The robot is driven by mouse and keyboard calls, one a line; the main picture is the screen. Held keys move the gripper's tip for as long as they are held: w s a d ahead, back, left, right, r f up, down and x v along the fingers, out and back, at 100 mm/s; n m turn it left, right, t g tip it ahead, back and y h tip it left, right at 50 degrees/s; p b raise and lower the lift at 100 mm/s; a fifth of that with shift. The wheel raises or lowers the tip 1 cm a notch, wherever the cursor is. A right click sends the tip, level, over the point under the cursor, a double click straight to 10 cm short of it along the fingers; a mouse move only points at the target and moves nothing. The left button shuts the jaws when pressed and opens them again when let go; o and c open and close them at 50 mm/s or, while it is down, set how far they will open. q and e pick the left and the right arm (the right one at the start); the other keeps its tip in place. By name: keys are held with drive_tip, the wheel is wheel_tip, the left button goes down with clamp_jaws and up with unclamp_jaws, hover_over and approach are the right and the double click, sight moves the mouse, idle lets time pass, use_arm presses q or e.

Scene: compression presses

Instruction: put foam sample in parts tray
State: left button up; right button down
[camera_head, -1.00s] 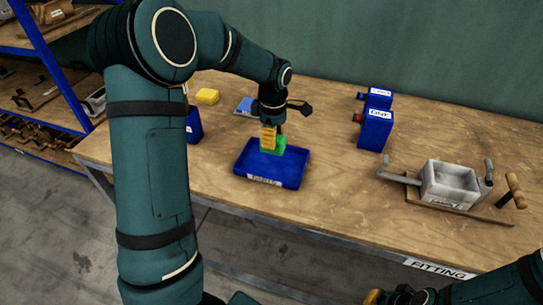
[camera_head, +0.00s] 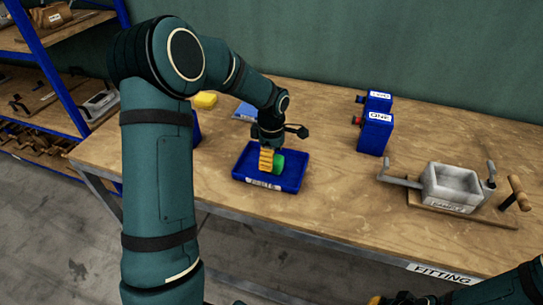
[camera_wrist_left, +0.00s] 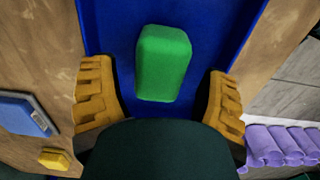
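The foam sample is a green block (camera_head: 278,163) lying in the blue parts tray (camera_head: 295,180) on the workbench. In the left wrist view the green block (camera_wrist_left: 164,63) rests on the tray's blue floor (camera_wrist_left: 112,40), with clear gaps to both yellow fingers. My left gripper (camera_head: 270,160) is over the tray, its fingers spread wide on either side of the block; it also shows open in the left wrist view (camera_wrist_left: 160,98). One yellow finger partly hides the block in the head view. My right gripper (camera_head: 380,300) is mostly cut off at the bottom edge.
Two blue boxes (camera_head: 375,134) stand right of the tray. A grey metal press (camera_head: 452,187) on a board is further right. A yellow block (camera_head: 205,100) and a blue item (camera_head: 246,112) lie behind the tray. Bench between tray and press is clear.

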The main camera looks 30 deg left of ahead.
use_arm(q)
drive_tip(key=shift+r, duration=0.1)
drive_tip(key=shift+r, duration=0.3)
wheel_tip(320, 180, up, 12)
drive_tip(key=p, duration=0.3)
drive_tip(key=shift+f, duration=0.2)
idle(0.3)
